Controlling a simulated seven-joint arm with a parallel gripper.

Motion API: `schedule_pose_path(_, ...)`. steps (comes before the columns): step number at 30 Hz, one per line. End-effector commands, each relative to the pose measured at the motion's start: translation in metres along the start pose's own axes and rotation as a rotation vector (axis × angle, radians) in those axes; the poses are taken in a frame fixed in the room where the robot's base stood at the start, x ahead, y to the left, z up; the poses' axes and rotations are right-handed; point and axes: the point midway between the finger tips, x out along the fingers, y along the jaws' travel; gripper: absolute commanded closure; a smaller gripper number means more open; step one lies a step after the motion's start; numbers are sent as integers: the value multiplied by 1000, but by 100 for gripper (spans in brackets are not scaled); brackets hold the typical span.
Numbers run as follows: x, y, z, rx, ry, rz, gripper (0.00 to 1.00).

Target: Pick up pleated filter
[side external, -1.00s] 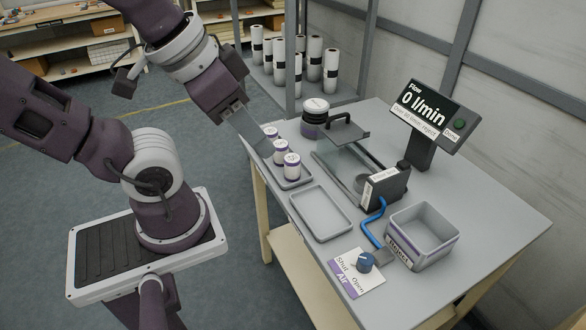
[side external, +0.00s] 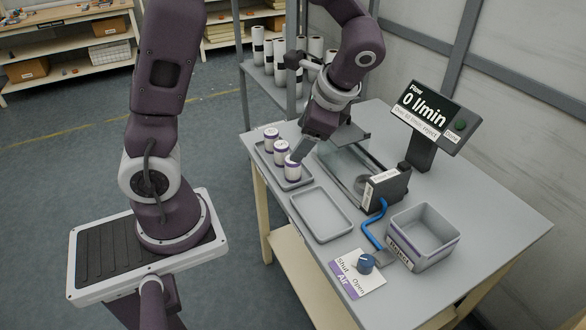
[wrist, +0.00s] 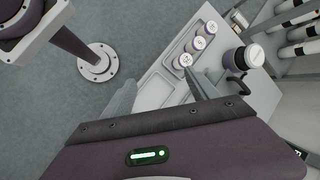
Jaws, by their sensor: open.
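Three small white cylinders with purple bands, the pleated filters, stand upright in a row in a grey tray (side external: 307,180). They are the far filter (side external: 271,134), the middle filter (side external: 281,148) and the near filter (side external: 292,170). My gripper (side external: 297,157) is open, tilted, beside and over the top of the near filter, partly covering it. In the wrist view my open fingers (wrist: 160,77) have nothing between them. The near filter (wrist: 184,61) shows just past the right fingertip, with the middle filter (wrist: 198,43) and far filter (wrist: 211,27) beyond. Contact cannot be told.
An empty grey tray (side external: 297,204) lies in front. A clear-walled test fixture (side external: 338,168) stands right, with a flow display (side external: 428,112) behind. A reject bin (side external: 391,234) and an air valve knob (side external: 366,262) are nearer.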

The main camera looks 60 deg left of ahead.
Motion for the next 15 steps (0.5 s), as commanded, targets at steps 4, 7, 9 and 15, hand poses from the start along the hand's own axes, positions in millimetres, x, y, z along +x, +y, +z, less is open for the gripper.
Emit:
schedule_pose_path(4, 81, -22, -42, 330, -291, -126, 31)
schedule_pose_path(7, 130, -31, -61, 527, -447, -208, 31)
schedule_pose_path(9, 156, -34, -71, 636, -527, -253, 31)
schedule_pose_path(15, 188, -40, -78, 761, -619, -306, 31)
